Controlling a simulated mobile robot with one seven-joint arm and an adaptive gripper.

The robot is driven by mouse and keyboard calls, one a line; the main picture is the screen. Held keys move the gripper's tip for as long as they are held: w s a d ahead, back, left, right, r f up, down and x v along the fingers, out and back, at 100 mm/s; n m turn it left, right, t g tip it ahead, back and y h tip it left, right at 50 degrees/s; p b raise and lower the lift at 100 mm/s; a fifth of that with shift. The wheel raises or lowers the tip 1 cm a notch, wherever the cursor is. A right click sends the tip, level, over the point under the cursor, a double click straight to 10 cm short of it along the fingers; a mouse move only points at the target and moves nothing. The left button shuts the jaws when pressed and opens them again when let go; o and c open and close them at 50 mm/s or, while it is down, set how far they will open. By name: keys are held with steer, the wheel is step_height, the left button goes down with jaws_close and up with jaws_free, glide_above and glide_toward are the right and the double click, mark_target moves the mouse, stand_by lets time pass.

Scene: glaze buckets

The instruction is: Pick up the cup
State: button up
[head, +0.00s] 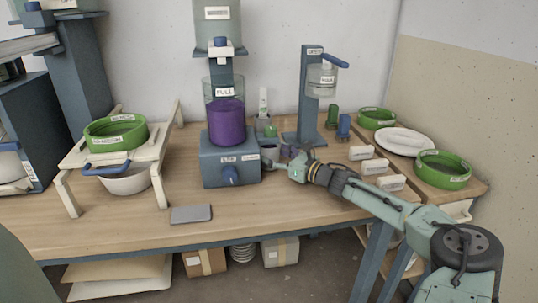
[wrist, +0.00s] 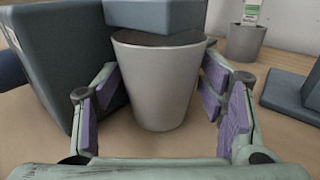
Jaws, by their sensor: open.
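A plain grey cup (wrist: 158,85) stands upright on the wooden table in the wrist view, under a blue-grey overhanging block (wrist: 157,15) that hides part of its mouth. My gripper (wrist: 160,95) is open, with one purple-padded finger on each side of the cup. Gaps show between the pads and the cup wall, clearest at lower left. In the head view my gripper (head: 284,164) is low over the table, just right of the blue dispenser base (head: 230,170). The cup is small and mostly hidden there.
The dispenser's blue side (wrist: 62,60) rises close left of my gripper. A second grey cup (wrist: 245,42) stands behind right, and a blue stand foot (wrist: 292,100) lies at right. White labelled blocks (head: 361,153) and green-rimmed bowls (head: 442,170) are further right.

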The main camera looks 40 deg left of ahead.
steer(key=shift+c, duration=0.4)
steer(key=c, duration=1)
steer(key=shift+b, duration=0.4)
steer(key=d+b, duration=0.3)
steer(key=d, duration=1.2)
steer(key=d+b, duration=0.4)
steer(key=d, duration=1.1)
steer(key=s+d+b, duration=0.1)
steer(key=d+b, duration=0.3)
steer(key=d, duration=1)
steer(key=shift+d+r, duration=0.1)
steer(key=shift+d, duration=0.3)
